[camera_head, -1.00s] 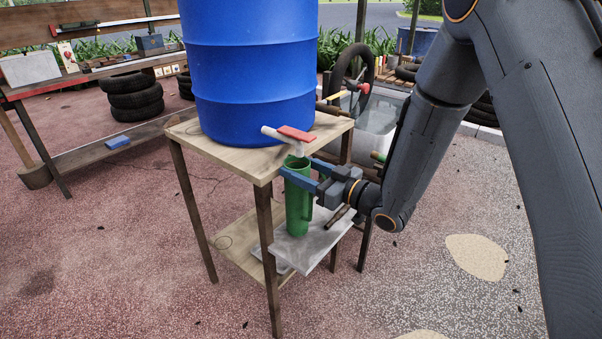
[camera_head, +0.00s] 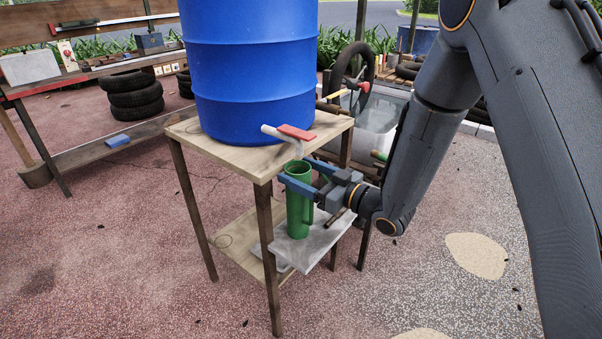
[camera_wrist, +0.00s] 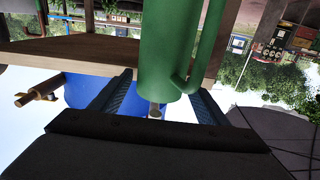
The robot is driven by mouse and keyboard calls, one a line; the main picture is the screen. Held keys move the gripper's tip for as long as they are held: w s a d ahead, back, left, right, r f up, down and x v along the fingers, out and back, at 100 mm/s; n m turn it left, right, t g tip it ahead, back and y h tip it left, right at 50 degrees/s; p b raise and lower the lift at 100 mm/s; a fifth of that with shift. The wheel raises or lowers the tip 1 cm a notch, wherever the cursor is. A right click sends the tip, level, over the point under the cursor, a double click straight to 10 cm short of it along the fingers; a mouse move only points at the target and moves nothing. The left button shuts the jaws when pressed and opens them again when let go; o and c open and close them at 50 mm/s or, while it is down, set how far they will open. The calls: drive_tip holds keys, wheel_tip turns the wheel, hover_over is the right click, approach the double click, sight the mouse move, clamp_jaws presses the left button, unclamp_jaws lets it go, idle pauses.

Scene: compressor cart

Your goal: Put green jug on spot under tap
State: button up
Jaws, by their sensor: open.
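The green jug (camera_head: 299,214) stands upright on a grey slab (camera_head: 328,234) at the lower level of the wooden stand. Its mouth appears just below the white tap (camera_head: 270,131) with the red handle (camera_head: 296,132). My gripper (camera_head: 297,171) is open, with one blue finger on each side of the jug's upper part. In the wrist view, which is upside down, the jug (camera_wrist: 168,50) lies between the fingers (camera_wrist: 163,90), and its handle is on the right. Whether a finger touches the jug cannot be told. The marked spot under the jug is hidden.
A large blue barrel (camera_head: 250,70) stands on the wooden stand's top (camera_head: 232,158), close above my gripper. The stand's legs are near the jug. A grey-white tub (camera_head: 378,128) is behind. A workbench with tyres (camera_head: 135,97) is at the left. The front right ground is clear.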

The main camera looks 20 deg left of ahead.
drive_tip(key=b+v, duration=0.1)
drive_tip(key=v, duration=1.1)
drive_tip(key=w+d+f+m+t+h, duration=0.1)
drive_tip(key=w+d+m+t+h, duration=0.1)
drive_tip(key=w+d+h, duration=0.3)
drive_tip(key=w+d+f+m+t+h, duration=0.1)
drive_tip(key=w+d+m+h, duration=0.1)
drive_tip(key=d+h, duration=0.35)
drive_tip(key=s+d+m+g+h, duration=0.1)
drive_tip(key=d+m+h, duration=0.1)
drive_tip(key=d, duration=0.6)
drive_tip(key=s+d+m+h, duration=0.2)
drive_tip(key=d+h, duration=0.1)
drive_tip(key=d, duration=0.4)
drive_tip(key=s+d+m+g+h, duration=0.2)
drive_tip(key=s+d+m+g, duration=0.25)
drive_tip(key=s+d, duration=0.5)
drive_tip(key=s+a+r+m+g, duration=0.1)
drive_tip(key=s+g, duration=0.1)
drive_tip(key=s, duration=0.5)
drive_tip(key=s+a+r+m+g, duration=0.1)
drive_tip(key=s+r+m+g, duration=0.1)
drive_tip(key=s, duration=0.5)
drive_tip(key=shift+s+a+y, duration=0.3)
drive_tip(key=shift+y, duration=0.15)
